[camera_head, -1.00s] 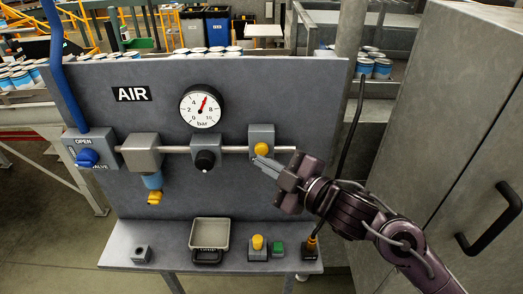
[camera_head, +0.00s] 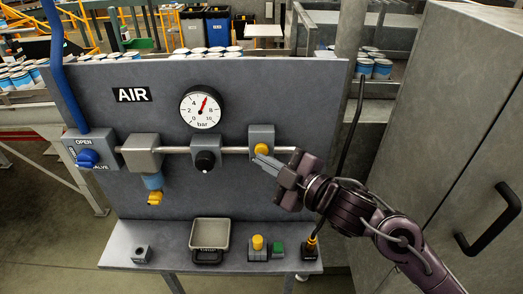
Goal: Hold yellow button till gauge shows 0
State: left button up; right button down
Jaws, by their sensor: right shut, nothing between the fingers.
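The yellow button (camera_head: 261,149) sits on a grey box on the pipe, at the right of the upright panel. My right gripper (camera_head: 258,159) is shut and empty, with its fingertips at the button's lower right edge. I cannot tell whether they press it. The round white gauge (camera_head: 201,107) hangs above the pipe. Its red needle points up and slightly right, between 4 and 8, near 6. My left gripper is not in view.
A blue valve knob (camera_head: 87,158), a black knob (camera_head: 205,160) and a yellow-ended blue filter (camera_head: 153,184) line the pipe. Below, the shelf holds a tray (camera_head: 228,234), another yellow button (camera_head: 257,242) and a green block (camera_head: 279,248). A grey cabinet (camera_head: 450,120) stands right.

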jog(key=shift+w, duration=0.55)
dwell(2.8)
dwell(2.2)
jog(key=shift+s, duration=0.85)
jog(key=shift+f, duration=0.1)
jog(key=shift+s+b, duration=0.4)
jog(key=shift+s, duration=2.1)
